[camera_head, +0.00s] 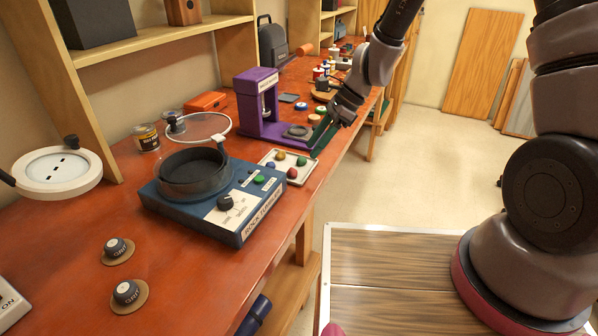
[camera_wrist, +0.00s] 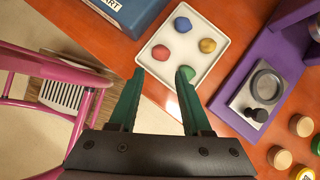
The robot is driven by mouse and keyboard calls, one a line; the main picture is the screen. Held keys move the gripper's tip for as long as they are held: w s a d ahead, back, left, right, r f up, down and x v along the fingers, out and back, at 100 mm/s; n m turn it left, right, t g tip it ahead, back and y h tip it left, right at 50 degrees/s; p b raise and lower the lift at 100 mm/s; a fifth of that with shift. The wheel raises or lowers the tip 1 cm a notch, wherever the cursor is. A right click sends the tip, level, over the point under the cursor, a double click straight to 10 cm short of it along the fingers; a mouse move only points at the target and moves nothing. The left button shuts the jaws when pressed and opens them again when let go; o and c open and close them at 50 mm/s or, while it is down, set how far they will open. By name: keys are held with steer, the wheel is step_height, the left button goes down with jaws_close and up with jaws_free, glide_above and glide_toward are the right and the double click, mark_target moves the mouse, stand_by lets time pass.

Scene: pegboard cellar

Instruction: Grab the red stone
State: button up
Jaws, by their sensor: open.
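The red stone (camera_wrist: 160,52) lies in a pale square tray (camera_wrist: 206,24) with a blue stone (camera_wrist: 183,24), a yellow stone (camera_wrist: 207,45) and a green stone (camera_wrist: 184,56). In the head view the red stone (camera_head: 292,173) is near the front of the tray (camera_head: 306,169) on the orange-red bench. My gripper (camera_wrist: 161,73) is open and empty, with green fingers. In the wrist view the red stone appears just beyond the gap between the fingertips. In the head view my gripper (camera_head: 317,143) is above the bench, right of the tray.
A blue rock tumbler (camera_head: 205,205) stands left of the tray. A purple press (camera_head: 262,105) stands behind it. In the wrist view, several small jars (camera_wrist: 280,158) are at the lower right, and a pink chair (camera_wrist: 50,70) is at the left. Open floor lies right of the bench.

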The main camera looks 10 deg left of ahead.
mark_target(298, 175)
steer(key=x, duration=0.8)
steer(key=shift+w+a+r, duration=0.1)
steer(key=shift+a, duration=0.05)
jaws_close()
